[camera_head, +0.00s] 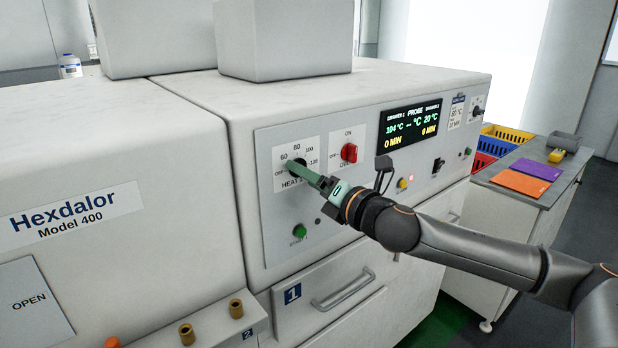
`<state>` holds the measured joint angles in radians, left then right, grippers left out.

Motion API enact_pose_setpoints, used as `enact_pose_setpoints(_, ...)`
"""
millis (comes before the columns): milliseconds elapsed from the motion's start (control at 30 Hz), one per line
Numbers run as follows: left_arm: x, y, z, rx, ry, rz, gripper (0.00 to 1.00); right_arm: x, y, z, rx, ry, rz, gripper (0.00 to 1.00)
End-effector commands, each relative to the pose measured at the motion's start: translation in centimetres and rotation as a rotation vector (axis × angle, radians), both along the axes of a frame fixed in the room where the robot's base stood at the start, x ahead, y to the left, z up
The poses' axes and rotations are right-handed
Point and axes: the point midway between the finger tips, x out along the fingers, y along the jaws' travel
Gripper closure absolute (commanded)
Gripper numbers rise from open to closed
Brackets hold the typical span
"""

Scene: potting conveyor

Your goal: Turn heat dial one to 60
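Heat dial one (301,162) is a black knob on a white scale plate on the front panel. Its scale shows 60, 80, 100 and 120, with 60 at the upper left. My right gripper (293,168) reaches in from the right, with its long green fingers at the dial. The fingers cover much of the knob and part of the label below it. The pointer is hidden, so the setting cannot be read. Whether the fingers touch or grip the knob cannot be told. My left gripper is not in view.
A red switch (349,153) sits close to the right of the dial, and a green button (300,231) below it. A display (411,125) reads 104 °C and 20 °C. Drawer 1's handle (343,289) juts out below. A side table (549,158) stands at the right.

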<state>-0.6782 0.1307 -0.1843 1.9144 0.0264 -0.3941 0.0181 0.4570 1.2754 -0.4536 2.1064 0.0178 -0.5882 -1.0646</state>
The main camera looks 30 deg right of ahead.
Motion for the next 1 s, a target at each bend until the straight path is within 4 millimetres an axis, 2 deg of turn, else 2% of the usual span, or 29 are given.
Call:
enact_pose_setpoints(367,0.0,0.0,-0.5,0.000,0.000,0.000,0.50,-0.5,-0.2,0.0,-0.004,-0.002,-0.004,0.18)
enact_pose_setpoints(600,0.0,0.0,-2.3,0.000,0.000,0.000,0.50,-2.8,-0.4,-0.4,-0.010,-0.002,-0.004,0.18)
enact_pose_setpoints(1000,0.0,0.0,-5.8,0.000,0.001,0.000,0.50,-5.4,-0.4,-0.2,-0.012,-0.005,0.001,0.18)
